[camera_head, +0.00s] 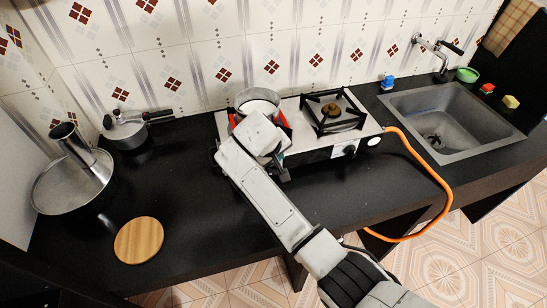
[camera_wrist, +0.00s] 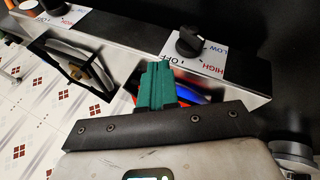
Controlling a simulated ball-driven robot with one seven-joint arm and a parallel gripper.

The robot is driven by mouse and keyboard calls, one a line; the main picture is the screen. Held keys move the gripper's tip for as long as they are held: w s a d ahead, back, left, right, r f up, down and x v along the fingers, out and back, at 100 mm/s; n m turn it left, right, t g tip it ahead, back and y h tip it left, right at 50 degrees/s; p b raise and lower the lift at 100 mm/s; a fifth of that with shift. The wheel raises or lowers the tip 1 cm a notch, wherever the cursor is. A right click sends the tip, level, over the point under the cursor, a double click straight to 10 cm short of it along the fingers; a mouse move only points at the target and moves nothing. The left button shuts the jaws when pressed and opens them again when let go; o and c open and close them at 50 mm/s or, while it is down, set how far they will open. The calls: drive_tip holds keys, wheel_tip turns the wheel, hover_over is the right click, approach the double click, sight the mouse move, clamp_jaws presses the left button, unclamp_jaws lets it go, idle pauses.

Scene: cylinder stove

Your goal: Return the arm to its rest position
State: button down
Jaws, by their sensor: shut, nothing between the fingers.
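My arm reaches from the bottom right of the head view to the front of the stove (camera_head: 315,142). My gripper (camera_wrist: 155,72) shows in the wrist view with its green fingers together and nothing between them. The fingertips are beside a black stove knob (camera_wrist: 188,43) on a white plate marked OFF, LOW and HIGH, and look apart from it. In the head view, my wrist hides most of the gripper and that knob. A metal pot (camera_head: 258,101) stands on the left burner, where red shows around it.
An orange hose (camera_head: 447,190) runs from the stove over the counter's front edge. A lidded pan (camera_head: 72,182), a small pot (camera_head: 125,130) and a round wooden board (camera_head: 139,240) are at left. The sink (camera_head: 450,122) is at right. Bare counter (camera_head: 190,215) lies left of my arm.

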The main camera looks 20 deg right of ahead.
drive_tip(key=a+f+b+v, duration=0.1)
drive_tip(key=v, duration=0.8)
drive_tip(key=s+d+f+m+g+y, duration=0.1)
drive_tip(key=s+d+f, duration=0.2)
drive_tip(key=s+f, duration=0.25)
drive_tip(key=s+d+f+g+y+b, duration=0.1)
drive_tip(key=s+d+f, duration=0.1)
drive_tip(key=s+f, duration=0.4)
drive_tip(key=s+d+f+m+y, duration=0.1)
drive_tip(key=s+d+f, duration=0.25)
drive_tip(key=s, duration=0.45)
drive_tip(key=s+d+f+m, duration=0.1)
drive_tip(key=s+d, duration=0.2)
drive_tip(key=s, duration=0.7)
drive_tip(key=s+d+f+m+g+y, duration=0.1)
drive_tip(key=s+d, duration=0.2)
drive_tip(key=s, duration=0.7)
drive_tip(key=shift+f+g+b, duration=0.15)
drive_tip(key=shift+g+b, duration=0.15)
drive_tip(key=shift+b, duration=0.15)
drive_tip(key=shift+w, duration=0.1)
